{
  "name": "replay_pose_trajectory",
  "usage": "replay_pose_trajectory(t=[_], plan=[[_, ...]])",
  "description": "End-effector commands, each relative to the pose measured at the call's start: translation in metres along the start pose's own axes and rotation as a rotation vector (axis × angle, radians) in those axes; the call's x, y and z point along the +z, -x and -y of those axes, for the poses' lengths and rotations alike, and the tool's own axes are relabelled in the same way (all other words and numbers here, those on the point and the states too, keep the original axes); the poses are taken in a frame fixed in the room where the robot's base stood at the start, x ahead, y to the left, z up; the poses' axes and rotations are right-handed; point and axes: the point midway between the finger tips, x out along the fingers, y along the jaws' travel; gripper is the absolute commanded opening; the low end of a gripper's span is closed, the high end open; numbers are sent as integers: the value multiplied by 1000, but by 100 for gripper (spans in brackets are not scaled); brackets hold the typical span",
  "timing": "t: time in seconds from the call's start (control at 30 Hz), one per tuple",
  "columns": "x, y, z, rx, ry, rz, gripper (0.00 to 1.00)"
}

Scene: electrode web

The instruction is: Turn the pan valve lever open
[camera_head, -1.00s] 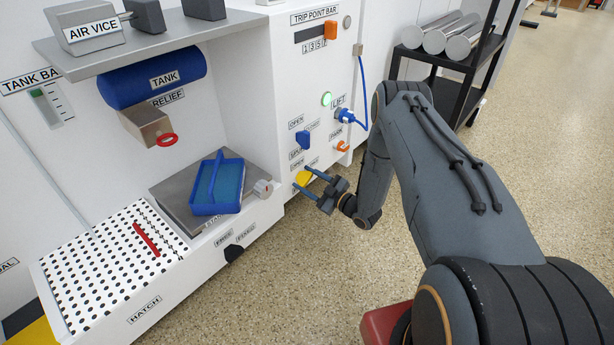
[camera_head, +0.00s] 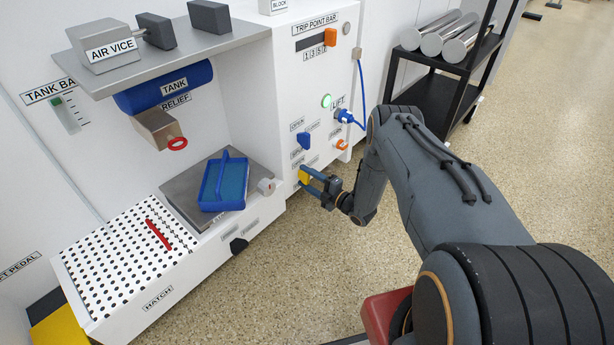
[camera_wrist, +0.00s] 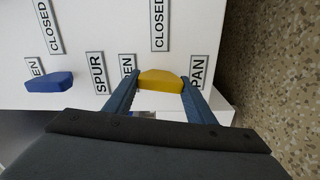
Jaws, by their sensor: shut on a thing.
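The pan valve lever is a yellow handle (camera_wrist: 162,81) on the white cabinet front, beside the PAN label (camera_wrist: 199,72) in the wrist view. In the head view the yellow lever (camera_head: 304,177) sits low on the cabinet, partly covered by the fingers. My gripper (camera_wrist: 160,88) has one blue finger on each side of the yellow lever and is shut on it. In the head view my gripper (camera_head: 312,180) reaches to the cabinet from the right. A CLOSED label (camera_wrist: 158,24) and a partly hidden label ending in EN (camera_wrist: 127,72) are near the lever.
A blue lever (camera_wrist: 50,82) by the SPUR label (camera_wrist: 96,72) is left of the yellow one. An orange knob (camera_head: 341,145) and a blue plug (camera_head: 345,116) are above my gripper. A black rack (camera_head: 447,95) stands behind my arm. The speckled floor (camera_head: 300,280) is clear.

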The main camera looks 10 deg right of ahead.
Motion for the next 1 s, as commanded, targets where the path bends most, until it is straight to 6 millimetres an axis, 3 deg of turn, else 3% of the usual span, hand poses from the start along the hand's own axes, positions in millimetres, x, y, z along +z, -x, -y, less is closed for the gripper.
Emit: replay_pose_trajectory(t=[0.33,0.9,0.93,1.0], plan=[[2,1,0,0,144,4,28],[2,1,1,-1,171,4,28],[2,1,1,0,171,4,55],[2,1,1,-1,171,4,67]])
